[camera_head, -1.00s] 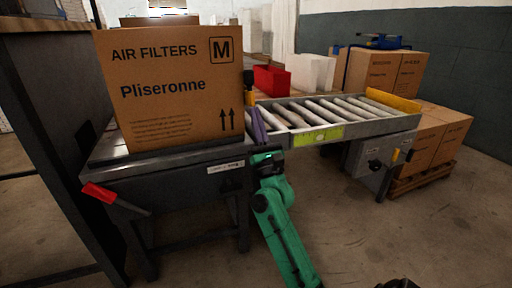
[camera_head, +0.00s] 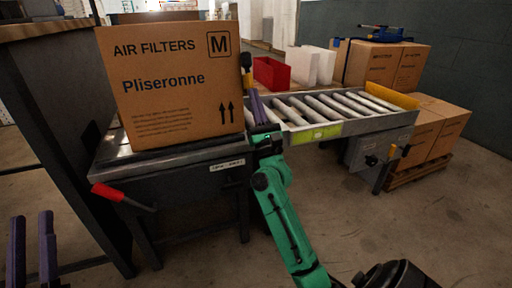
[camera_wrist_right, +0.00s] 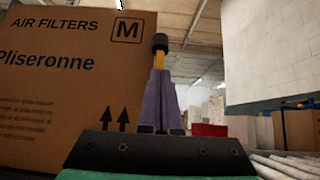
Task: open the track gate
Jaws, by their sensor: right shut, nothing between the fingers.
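A lever with a black knob (camera_head: 246,60) and a yellow stem (camera_head: 249,82) stands at the box's right edge, by the near end of the roller track (camera_head: 322,112). In the right wrist view the knob (camera_wrist_right: 160,42) rises just above my fingertips, and the stem's lower part is hidden behind them. I take this lever to be the gate's handle; the gate panel cannot be made out. My right gripper (camera_head: 257,107) points up, its purple fingers (camera_wrist_right: 160,98) shut and empty, close to the stem; contact cannot be told. My left gripper (camera_head: 33,235) is open and empty at the lower left.
A large air-filter box (camera_head: 172,88) stands on the metal table (camera_head: 180,158) left of the lever. A red-gripped lever (camera_head: 107,192) juts from the table's front. A red bin (camera_head: 271,73) is behind the track, with stacked cartons (camera_head: 388,68) at the right.

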